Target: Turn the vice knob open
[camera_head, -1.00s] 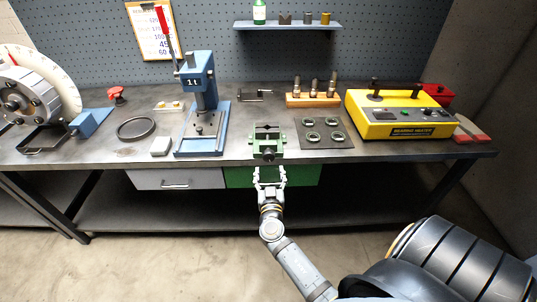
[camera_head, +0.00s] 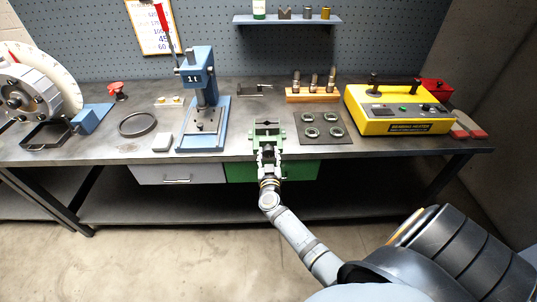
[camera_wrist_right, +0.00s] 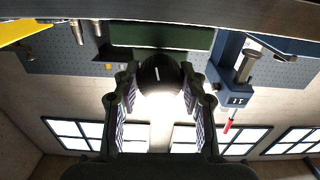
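The green vice (camera_head: 267,130) sits at the front edge of the workbench, in the middle of the head view. Its dark round knob (camera_wrist_right: 161,74) faces me in the right wrist view, with a light mark on its face. My right gripper (camera_head: 267,150) is at the front of the vice. In the right wrist view its two fingers (camera_wrist_right: 160,84) stand apart, one on each side of the knob. They look open, with little room at the tips; I see no clear contact. My left gripper is out of view.
A blue press (camera_head: 203,105) stands left of the vice. A dark mat (camera_head: 323,128) with several rings lies to its right, and a yellow heater (camera_head: 398,112) stands farther right. A green drawer (camera_head: 300,170) is below the vice.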

